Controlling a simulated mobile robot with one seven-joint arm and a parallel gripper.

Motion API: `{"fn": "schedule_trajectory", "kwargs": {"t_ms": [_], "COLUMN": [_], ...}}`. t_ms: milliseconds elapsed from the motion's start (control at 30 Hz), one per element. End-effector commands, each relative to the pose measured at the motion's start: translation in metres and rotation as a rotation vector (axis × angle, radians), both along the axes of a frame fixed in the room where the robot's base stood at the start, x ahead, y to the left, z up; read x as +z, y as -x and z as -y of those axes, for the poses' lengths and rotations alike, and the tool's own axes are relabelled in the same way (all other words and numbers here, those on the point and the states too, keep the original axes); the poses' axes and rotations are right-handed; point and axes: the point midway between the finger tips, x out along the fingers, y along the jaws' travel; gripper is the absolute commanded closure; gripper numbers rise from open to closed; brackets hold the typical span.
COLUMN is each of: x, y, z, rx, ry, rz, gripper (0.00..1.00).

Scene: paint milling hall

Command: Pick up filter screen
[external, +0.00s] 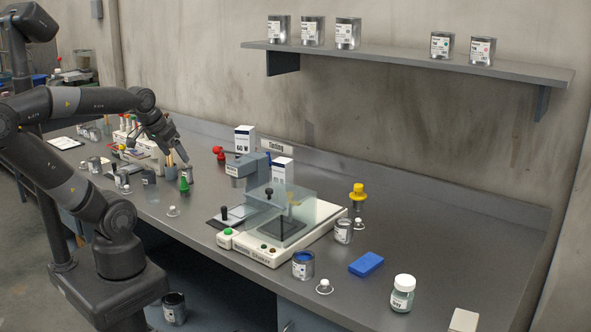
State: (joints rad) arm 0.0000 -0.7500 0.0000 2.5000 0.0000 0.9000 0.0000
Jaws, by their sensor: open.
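My gripper (171,148) is at the left part of the bench, open, pointing down above the pots and a cup of brushes (170,165). Its fingertips are small in this view, and I see nothing held. I cannot surely single out the filter screen. Small pale round pieces with a knob lie on the bench, one in front of the green cone (173,211) and one by the blue-labelled can (324,287). A dark flat plate with a pale panel and black knob (226,212) lies left of the shaker machine. All are apart from my gripper.
The shaker machine (270,246), with a clear cover, stands mid-bench. Around it are white boxes (245,138), a yellow-topped item (358,192), a blue block (366,264) and a white-capped jar (403,293). A wall shelf (400,56) holds cans. The bench's back right is clear.

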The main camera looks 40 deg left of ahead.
Motion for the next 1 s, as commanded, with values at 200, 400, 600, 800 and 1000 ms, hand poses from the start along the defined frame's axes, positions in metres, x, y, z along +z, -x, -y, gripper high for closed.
{"fn": "schedule_trajectory", "kwargs": {"t_ms": [200, 400, 600, 800, 1000], "x": [0.000, 0.000, 0.000, 0.000, 0.007], "y": [0.000, 0.000, 0.000, -0.001, -0.022], "z": [0.000, 0.000, 0.000, 0.000, -0.010], "rx": [0.000, 0.000, 0.000, 0.000, 0.022], "ry": [0.000, 0.000, 0.000, -0.001, -0.007], "rz": [0.000, 0.000, 0.000, -0.001, -0.037], "gripper": [0.22, 0.22, 0.35, 0.35, 0.35]}}
